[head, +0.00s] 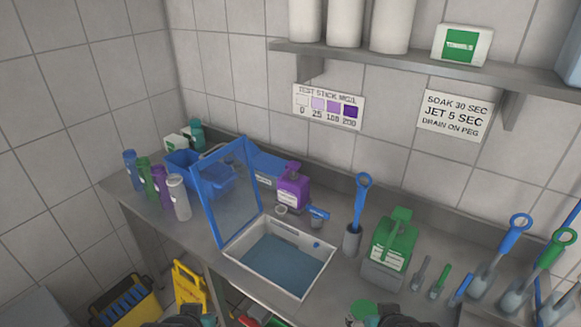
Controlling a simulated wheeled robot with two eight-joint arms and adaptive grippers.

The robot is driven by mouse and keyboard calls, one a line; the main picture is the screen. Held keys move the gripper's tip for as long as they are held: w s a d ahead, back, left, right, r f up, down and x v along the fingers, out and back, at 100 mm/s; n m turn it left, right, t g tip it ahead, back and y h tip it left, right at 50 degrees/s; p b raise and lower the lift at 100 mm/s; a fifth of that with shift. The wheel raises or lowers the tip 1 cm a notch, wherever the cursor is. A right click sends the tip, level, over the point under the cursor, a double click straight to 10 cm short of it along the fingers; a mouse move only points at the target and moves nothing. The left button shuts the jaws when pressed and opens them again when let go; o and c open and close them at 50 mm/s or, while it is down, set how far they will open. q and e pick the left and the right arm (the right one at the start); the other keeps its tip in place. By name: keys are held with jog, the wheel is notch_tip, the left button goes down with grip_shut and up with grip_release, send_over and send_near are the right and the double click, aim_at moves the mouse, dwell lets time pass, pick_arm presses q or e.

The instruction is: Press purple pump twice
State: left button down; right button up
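The purple pump container (293,190) stands upright on the metal counter near the back wall, behind the white-rimmed basin. Its purple top shows above the body, and a pale label is on its front. My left gripper (194,319) is only partly in view at the bottom edge, left of centre. My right gripper (374,318) is only partly in view at the bottom edge, right of centre. Both are well apart from the purple container. Their fingers are too cut off to tell open from shut.
The basin (318,243) has a raised blue-framed lid (226,193) on its left. A blue-handled brush (358,215) and a green jug (393,240) stand right of it. Several bottles (179,197) stand at left. A shelf (400,59) overhangs the back.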

grip_shut()
dwell(1.2)
